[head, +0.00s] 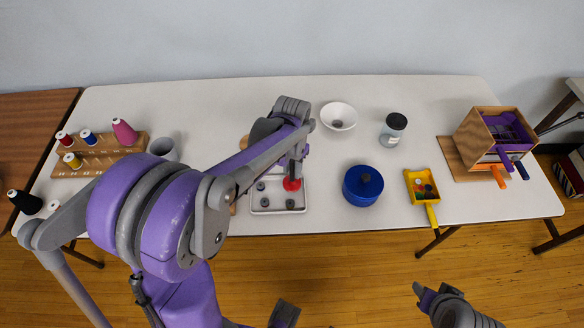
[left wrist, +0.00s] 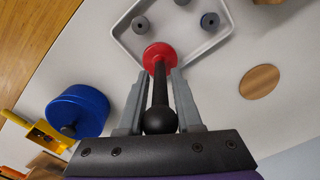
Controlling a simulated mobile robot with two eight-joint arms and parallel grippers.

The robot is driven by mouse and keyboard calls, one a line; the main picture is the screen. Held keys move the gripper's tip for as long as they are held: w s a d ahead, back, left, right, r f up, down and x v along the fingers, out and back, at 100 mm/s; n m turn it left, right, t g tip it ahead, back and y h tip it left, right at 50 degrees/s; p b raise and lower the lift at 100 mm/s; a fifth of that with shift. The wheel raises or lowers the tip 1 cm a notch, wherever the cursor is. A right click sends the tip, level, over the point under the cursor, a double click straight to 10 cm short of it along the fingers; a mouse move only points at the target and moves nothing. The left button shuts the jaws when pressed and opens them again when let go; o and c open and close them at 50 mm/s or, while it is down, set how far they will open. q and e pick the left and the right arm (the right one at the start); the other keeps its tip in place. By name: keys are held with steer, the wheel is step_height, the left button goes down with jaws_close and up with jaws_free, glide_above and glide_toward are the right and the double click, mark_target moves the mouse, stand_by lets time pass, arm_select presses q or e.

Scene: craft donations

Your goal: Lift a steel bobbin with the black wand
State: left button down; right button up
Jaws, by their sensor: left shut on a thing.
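The wand's red disc end (left wrist: 158,54) points down and also shows in the head view (head: 292,184), at the upper right of the white tray (head: 277,211). Several small grey steel bobbins lie in the tray, among them one at its front left (head: 264,203) and one at its front right (head: 290,204). The wrist view also shows a bobbin (left wrist: 140,25) near the disc but apart from it. The underside of the disc is hidden.
A blue lidded pot (head: 362,186) stands right of the tray. Further right are a yellow scoop (head: 421,186) and a wooden box (head: 490,135). A white bowl (head: 339,116) and a jar (head: 393,129) stand behind. A spool rack (head: 100,155) and grey cup (head: 163,148) are left.

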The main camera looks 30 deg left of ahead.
arm_select(q)
steer(key=shift+r+p, duration=1.95)
steer(key=shift+r, duration=1.6)
arm_select(e)
steer(key=r, duration=0.1)
steer(key=w+r, duration=0.1)
steer(key=r, duration=0.3)
steer(key=shift+w, duration=0.3)
